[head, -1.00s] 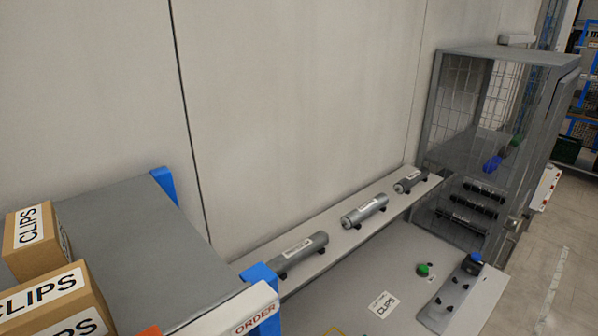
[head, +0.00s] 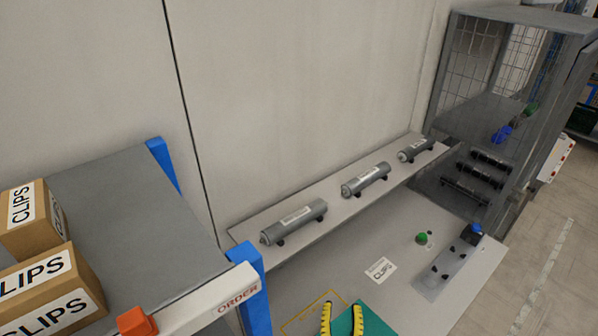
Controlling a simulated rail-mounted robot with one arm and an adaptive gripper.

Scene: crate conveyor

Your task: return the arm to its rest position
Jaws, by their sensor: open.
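My gripper (head: 342,306) shows at the bottom edge of the head view, as two yellow and black fingers set apart. It is open, and I see nothing held between the fingertips. The rest of my arm is out of the picture. A teal flat surface (head: 382,322) shows just behind and to the right of the fingers. I cannot tell whether they touch it.
A table (head: 330,275) has a CLIPS label (head: 380,270) and a green button (head: 422,238). Grey cylinders (head: 295,222) lie on a ledge behind. CLIPS boxes (head: 50,290) stand on the left shelf (head: 125,215). A mesh cage (head: 480,110) stands at right.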

